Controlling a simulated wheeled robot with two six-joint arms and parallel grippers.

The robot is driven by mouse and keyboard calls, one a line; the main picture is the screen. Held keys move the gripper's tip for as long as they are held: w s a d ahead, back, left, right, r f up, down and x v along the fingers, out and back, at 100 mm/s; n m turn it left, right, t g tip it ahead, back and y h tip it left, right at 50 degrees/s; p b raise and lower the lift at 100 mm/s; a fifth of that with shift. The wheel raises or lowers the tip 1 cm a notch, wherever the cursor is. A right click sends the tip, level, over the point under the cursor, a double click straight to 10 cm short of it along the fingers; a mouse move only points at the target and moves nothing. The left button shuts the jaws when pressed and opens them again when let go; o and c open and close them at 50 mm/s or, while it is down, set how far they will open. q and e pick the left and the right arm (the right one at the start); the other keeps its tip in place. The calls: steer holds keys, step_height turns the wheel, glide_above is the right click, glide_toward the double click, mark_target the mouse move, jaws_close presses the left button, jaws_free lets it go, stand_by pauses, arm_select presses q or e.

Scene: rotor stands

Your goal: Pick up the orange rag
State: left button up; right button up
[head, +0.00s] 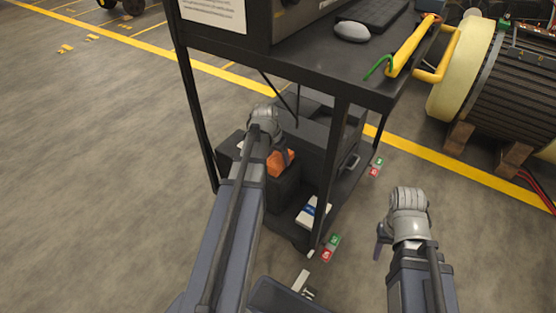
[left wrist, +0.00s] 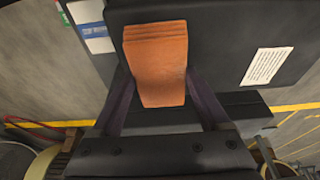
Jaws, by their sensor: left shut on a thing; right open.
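The folded orange rag (head: 275,163) is at a black box (head: 283,190) on the lower shelf of a black cart. It is partly hidden behind my left arm in the head view. In the left wrist view the rag (left wrist: 157,62) is upright in the picture between the two dark fingers. My left gripper (left wrist: 160,78) is shut on it. I cannot tell whether the rag still touches the box. My right gripper (head: 381,243) is open and empty above the floor, right of the cart.
The cart's top shelf (head: 318,62) and its front post (head: 333,170) stand close to my left arm. A blue-and-white box (head: 313,211) lies on the lower shelf. A large rotor (head: 495,75) rests on wooden blocks at the right. The floor at left is clear.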

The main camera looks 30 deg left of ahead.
mark_target(277, 159)
arm_select(q)
steer(key=shift+r, duration=0.15)
step_height(277, 159, up, 10)
steer(key=p, duration=1)
steer(key=shift+f, duration=0.2)
steer(key=o, duration=0.7)
steer(key=c, duration=0.5)
steer(key=shift+s, duration=0.1)
steer(key=shift+c, duration=0.2)
